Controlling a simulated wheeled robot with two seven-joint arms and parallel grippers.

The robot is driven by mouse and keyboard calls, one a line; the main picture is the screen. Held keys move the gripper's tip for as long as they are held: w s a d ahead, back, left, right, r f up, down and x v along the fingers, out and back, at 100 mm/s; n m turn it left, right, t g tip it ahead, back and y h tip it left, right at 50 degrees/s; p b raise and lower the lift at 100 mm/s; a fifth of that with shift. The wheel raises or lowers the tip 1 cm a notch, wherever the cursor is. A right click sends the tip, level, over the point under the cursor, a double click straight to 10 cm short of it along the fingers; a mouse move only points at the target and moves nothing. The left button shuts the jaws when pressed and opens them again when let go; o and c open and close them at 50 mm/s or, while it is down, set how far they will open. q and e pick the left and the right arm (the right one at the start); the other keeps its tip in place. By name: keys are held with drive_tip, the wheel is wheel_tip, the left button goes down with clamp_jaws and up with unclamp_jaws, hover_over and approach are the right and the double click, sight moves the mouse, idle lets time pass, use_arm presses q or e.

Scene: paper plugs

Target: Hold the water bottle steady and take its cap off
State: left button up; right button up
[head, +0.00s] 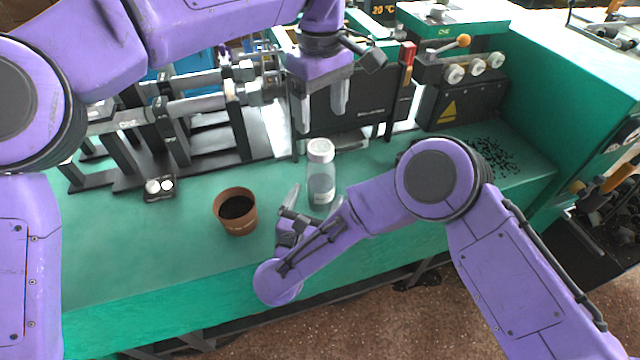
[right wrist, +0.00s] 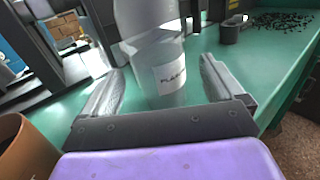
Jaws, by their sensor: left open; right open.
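The clear water bottle (head: 321,182) stands upright on the green bench top, with its white cap (head: 320,150) on top. In the right wrist view the bottle (right wrist: 150,50) stands between the fingers, its white label (right wrist: 170,77) showing and its top out of frame. My right gripper (head: 314,200) is open low at the bottle, a finger on each side; gaps show between fingers and bottle. My left gripper (head: 321,120) is open and empty, pointing down above and behind the cap, not touching it in the head view.
A brown pot of dark soil (head: 237,210) stands left of the bottle, close to my right gripper. A small black holder with white round items (head: 160,187) lies farther left. Black machinery (head: 180,120) lines the back. Black granules (head: 495,158) lie at the right.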

sight(320, 146)
use_arm(q)
drive_tip(key=shift+w+f, duration=0.55)
drive_tip(key=shift+w, duration=0.25)
use_arm(e)
drive_tip(key=x, duration=0.2)
drive_tip(key=f+x, duration=0.1)
drive_tip(key=x, duration=0.2)
drive_tip(key=shift+w, duration=0.3)
use_arm(q)
drive_tip(key=shift+s, duration=0.1)
use_arm(e)
drive_tip(key=shift+w, duration=0.15)
use_arm(q)
drive_tip(key=shift+s+r, duration=0.25)
drive_tip(key=shift+s, duration=0.05)
use_arm(e)
drive_tip(key=shift+r, duration=0.2)
use_arm(q)
drive_tip(key=shift+w+f, duration=0.1)
drive_tip(key=shift+w, duration=0.05)
use_arm(e)
drive_tip(key=shift+f, duration=0.1)
drive_tip(key=c, duration=1)
clamp_jaws()
use_arm(q)
drive_tip(key=m, duration=0.3)
drive_tip(key=shift+m, duration=0.4)
drive_tip(key=shift+f+m, duration=0.3)
wheel_tip(320, 146, down, 7)
drive_tip(key=shift+f, duration=0.2)
